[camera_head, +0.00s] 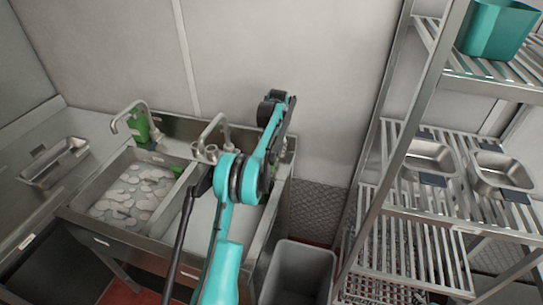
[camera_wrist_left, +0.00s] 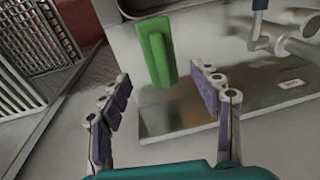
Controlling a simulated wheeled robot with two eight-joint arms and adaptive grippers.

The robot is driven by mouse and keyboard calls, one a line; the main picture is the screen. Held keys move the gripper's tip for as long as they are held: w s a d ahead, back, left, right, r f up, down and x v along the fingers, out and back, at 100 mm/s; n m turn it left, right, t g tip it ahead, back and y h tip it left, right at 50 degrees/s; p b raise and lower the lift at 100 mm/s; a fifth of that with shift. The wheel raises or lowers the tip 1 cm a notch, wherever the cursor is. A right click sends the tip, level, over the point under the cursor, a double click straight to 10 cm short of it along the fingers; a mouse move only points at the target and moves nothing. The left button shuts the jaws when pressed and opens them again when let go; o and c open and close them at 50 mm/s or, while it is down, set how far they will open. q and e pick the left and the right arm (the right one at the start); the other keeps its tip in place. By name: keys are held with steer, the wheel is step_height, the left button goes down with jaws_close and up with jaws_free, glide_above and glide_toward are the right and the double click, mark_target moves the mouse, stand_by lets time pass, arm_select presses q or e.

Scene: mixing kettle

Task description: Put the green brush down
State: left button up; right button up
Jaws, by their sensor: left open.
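The green brush (camera_wrist_left: 157,52) shows in the left wrist view as a green block with a narrow raised handle, against grey metal. It lies beyond and between the fingertips of my left gripper (camera_wrist_left: 160,85). The purple-padded fingers are spread on either side, with a visible gap at the right finger. In the head view my teal arm ends in the dark left gripper (camera_head: 272,108) over the right end of the sink unit (camera_head: 185,128). I cannot make out the brush there. My right gripper is not in view.
The left basin holds pale round pieces (camera_head: 130,195). A grey bin (camera_head: 300,272) stands right of the sink. A wire rack (camera_head: 400,165) with metal pans (camera_head: 432,155) and a teal container (camera_head: 495,28) fills the right.

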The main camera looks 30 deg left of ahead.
arm_select(q)
steer(key=s+d+r+t, duration=0.1)
steer(key=s+d+r, duration=0.1)
steer(key=d+r, duration=0.3)
steer(key=s+d+r, duration=0.3)
steer(key=r, duration=0.5)
steer(key=s+d+r+m+t, duration=0.1)
steer(key=s+d+r, duration=0.2)
steer(key=s+d, duration=0.15)
steer(key=s+d+r+t, duration=0.1)
steer(key=s+d+r, duration=0.25)
steer(key=s, duration=0.25)
steer(key=s+d+f+t, duration=0.1)
steer(key=s+d+f, duration=0.2)
steer(key=s, duration=0.4)
steer(key=s+d+f+m+t+h, duration=0.1)
steer(key=s+d+f, duration=0.2)
steer(key=s, duration=0.5)
steer(key=s+d+f+t, duration=0.1)
steer(key=s+d+f, duration=0.2)
steer(key=s, duration=0.4)
steer(key=shift+s+d+m+p, duration=0.3)
steer(key=shift+d, duration=0.4)
step_height(320, 180, down, 7)
steer(key=b, duration=0.6)
steer(key=shift+r+b, duration=0.2)
steer(key=shift+b, duration=0.15)
